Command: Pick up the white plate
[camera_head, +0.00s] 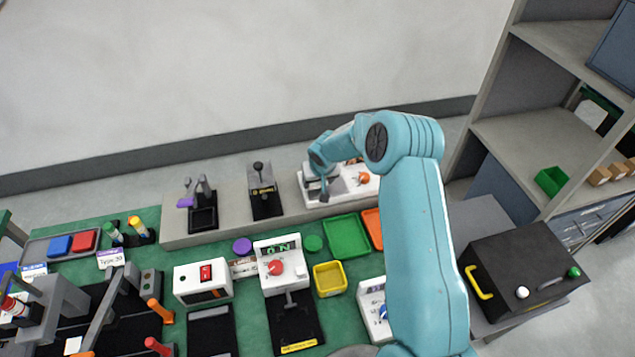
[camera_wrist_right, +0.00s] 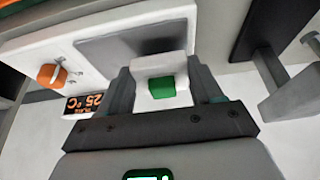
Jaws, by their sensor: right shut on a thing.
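My right gripper (camera_head: 328,186) reaches down over a white device with an orange knob (camera_head: 364,179) on the raised grey shelf at the back of the bench. In the right wrist view, its two grey fingers are shut on a small white piece (camera_wrist_right: 158,65) with a green patch facing the camera. This piece is held over or against the grey square top (camera_wrist_right: 125,42) of the device; I cannot tell whether they touch. I cannot tell whether this piece is the white plate, as its far side is hidden. My left gripper is not in view.
A lever stand (camera_head: 263,192) and a black stand with a purple part (camera_head: 202,213) are left of the device. Green (camera_head: 345,237) and yellow (camera_head: 329,280) trays lie in front. A dark box with a yellow handle (camera_head: 520,268) stands at the right, beside tall shelves (camera_head: 545,130).

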